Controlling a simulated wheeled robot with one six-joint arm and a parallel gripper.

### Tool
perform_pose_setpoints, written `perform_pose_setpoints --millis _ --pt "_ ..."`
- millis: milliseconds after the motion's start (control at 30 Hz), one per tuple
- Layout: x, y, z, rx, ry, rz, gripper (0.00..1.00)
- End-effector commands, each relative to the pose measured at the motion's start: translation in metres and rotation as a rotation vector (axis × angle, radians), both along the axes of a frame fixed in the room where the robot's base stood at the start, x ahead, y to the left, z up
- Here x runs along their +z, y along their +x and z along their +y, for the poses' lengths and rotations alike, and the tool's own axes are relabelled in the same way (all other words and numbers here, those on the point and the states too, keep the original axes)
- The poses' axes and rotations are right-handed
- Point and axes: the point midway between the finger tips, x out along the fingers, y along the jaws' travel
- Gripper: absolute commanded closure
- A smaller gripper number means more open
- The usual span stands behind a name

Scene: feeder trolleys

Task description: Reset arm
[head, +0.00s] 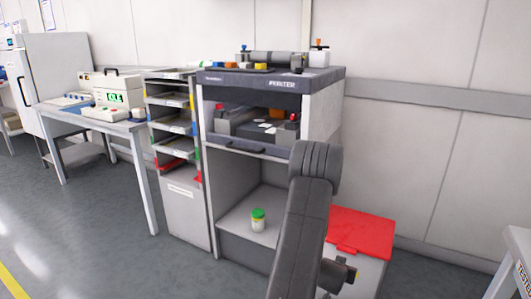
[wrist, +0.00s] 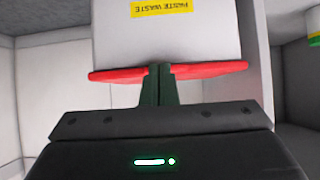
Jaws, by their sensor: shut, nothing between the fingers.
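My gripper (wrist: 157,86) shows in the wrist view with its two dark fingers pressed together and nothing between them. It is in front of a white bin (wrist: 165,45) with a yellow label, seen upside down, and a red lid (wrist: 212,70). I cannot tell whether the fingertips touch the bin or lid. In the head view my grey arm (head: 305,205) rises in front of the printer cabinet's right side, and the fingers cannot be made out there. The red lid (head: 360,232) shows just right of the arm.
The printer cabinet (head: 325,125) stands left of the red-lidded bin. A jar with a green lid (head: 258,220) stands on its lower shelf. A tray rack (head: 182,205) and a table (head: 145,180) are further left. Open floor lies at front left. Another table edge (head: 519,243) shows at right.

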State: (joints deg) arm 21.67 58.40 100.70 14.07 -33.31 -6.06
Motion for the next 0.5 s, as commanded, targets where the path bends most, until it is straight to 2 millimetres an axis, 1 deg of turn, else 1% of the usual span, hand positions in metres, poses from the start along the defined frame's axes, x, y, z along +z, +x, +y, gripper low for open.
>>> perform_pose_setpoints --millis 167,500 --pt "0.005 0.013 -0.008 -0.002 -0.001 -0.004 1.00" --pt "0.027 0.063 -0.039 -0.002 -0.002 -0.005 1.00"
